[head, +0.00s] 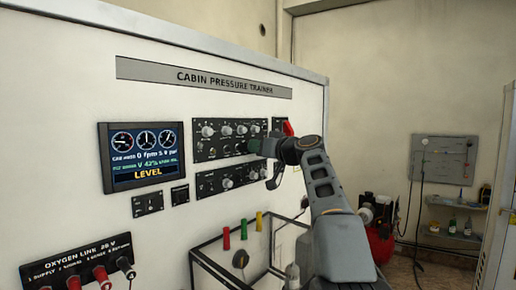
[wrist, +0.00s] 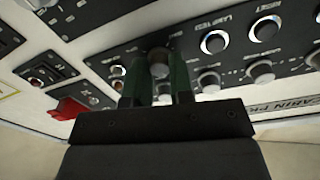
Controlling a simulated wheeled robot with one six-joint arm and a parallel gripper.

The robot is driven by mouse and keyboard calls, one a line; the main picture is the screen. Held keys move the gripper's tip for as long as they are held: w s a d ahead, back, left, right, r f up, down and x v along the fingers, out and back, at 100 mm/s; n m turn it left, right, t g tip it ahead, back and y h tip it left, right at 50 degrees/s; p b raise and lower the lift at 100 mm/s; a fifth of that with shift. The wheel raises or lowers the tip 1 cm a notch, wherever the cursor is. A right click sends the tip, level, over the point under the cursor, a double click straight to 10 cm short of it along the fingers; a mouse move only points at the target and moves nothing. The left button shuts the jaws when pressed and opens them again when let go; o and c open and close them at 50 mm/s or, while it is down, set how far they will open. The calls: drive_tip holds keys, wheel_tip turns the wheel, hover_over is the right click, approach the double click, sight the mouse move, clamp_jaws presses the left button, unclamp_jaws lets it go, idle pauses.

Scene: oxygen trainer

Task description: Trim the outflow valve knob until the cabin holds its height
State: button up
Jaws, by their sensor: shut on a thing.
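The cabin pressure trainer (head: 225,78) is a white upright panel. My gripper (head: 260,147) reaches its upper black knob panel (head: 222,152) at the right end. In the wrist view my gripper (wrist: 158,82) is shut, with its green fingers on both sides of a grey knob (wrist: 159,64). I cannot read that knob's label, so I cannot confirm it is the outflow valve knob. In the head view my gripper hides it. The display (head: 143,156) shows three dials, what looks like 0 fpm, a valve line near 42%, and LEVEL in yellow.
Several other knobs (wrist: 213,42) stand close beside my fingers. A red switch cover (wrist: 72,106) is near the held knob. A lower knob panel (head: 228,178) lies beneath. Coloured posts (head: 243,229) rise from a frame below, near my arm.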

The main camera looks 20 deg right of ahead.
clamp_jaws()
drive_tip(key=shift+n+b, duration=0.4)
drive_tip(key=shift+b, duration=0.2)
drive_tip(key=o, duration=0.7)
unclamp_jaws()
drive_tip(key=shift+s, duration=0.1)
drive_tip(key=b+v, duration=0.5)
drive_tip(key=v, duration=0.8)
drive_tip(key=shift+s, duration=0.35)
drive_tip(key=shift+w, duration=0.1)
